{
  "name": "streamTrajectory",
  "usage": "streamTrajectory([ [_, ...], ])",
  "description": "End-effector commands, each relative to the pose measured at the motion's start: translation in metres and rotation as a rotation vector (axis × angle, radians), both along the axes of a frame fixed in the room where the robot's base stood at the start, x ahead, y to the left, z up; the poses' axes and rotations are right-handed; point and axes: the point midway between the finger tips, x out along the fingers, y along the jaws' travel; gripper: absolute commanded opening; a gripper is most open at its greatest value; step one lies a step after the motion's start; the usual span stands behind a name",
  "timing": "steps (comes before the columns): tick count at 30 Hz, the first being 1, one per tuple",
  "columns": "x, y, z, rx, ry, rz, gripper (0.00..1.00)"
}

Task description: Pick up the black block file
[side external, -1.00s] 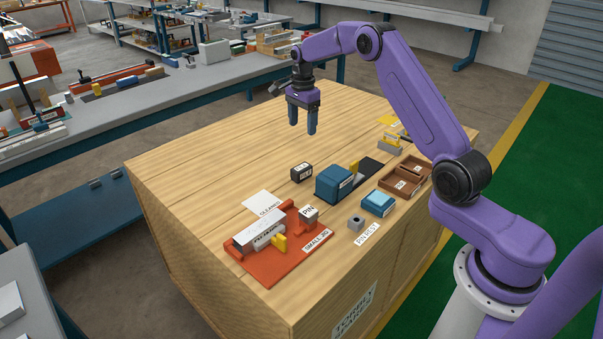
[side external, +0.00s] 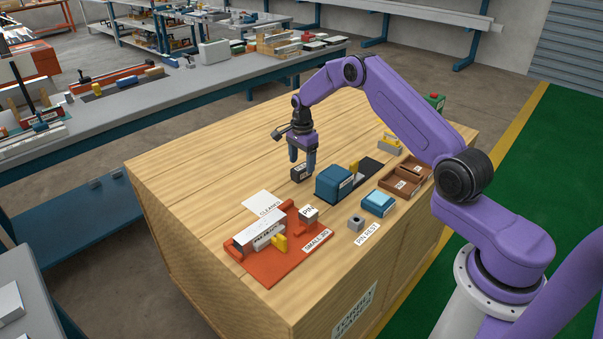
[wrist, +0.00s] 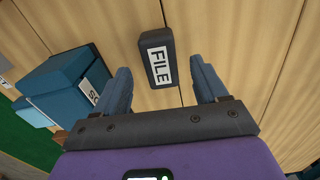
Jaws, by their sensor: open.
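The black block file (wrist: 157,58) lies on the wooden bench top, with a white label reading FILE facing the camera in the wrist view. In the side view the file (side external: 299,175) is partly covered by my gripper's fingers. My gripper (side external: 302,166) points down over the file with its fingers apart. In the wrist view the file lies between and slightly beyond the fingertips of my gripper (wrist: 160,74), with a gap on each side. I cannot tell how far the fingertips reach down beside it.
A blue box (side external: 334,183) stands close to the right of the file. The bench's left and back areas are clear.

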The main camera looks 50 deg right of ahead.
Motion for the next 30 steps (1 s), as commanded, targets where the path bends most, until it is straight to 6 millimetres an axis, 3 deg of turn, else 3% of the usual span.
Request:
streamTrajectory([
  [6,0.001,0.001,-0.030,0.000,0.003,0.001,0.72],
  [16,0.001,0.001,-0.035,0.000,0.000,0.001,0.72],
  [21,0.001,0.001,-0.035,0.000,0.001,0.001,0.17],
  [22,0.001,0.001,-0.035,0.000,0.001,0.001,0.12],
  [30,0.001,0.001,-0.034,0.000,0.000,0.001,0.12],
])
